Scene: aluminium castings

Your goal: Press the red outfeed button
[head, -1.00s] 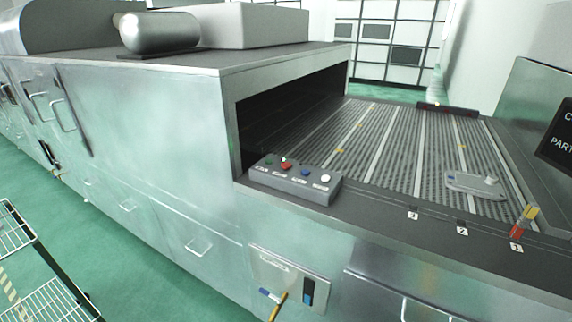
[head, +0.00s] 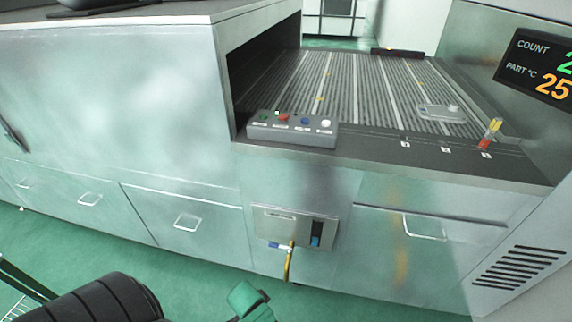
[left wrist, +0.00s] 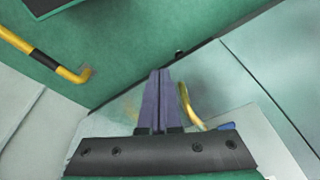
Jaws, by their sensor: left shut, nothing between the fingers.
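The red button (head: 283,118) sits on top of a grey control box (head: 290,132), between a dark button on its left and blue and white buttons on its right. The box stands on the front ledge beside the tunnel mouth. In the left wrist view my left gripper (left wrist: 159,75) is shut and empty, its purple-grey fingers together over the cabinet front and floor. The red button is not in that view. In the head view my left arm shows at the bottom left, below and away from the box. My right gripper is not in view.
A casting (head: 440,112) lies on the slatted conveyor (head: 360,92). A display (head: 540,65) stands at right.

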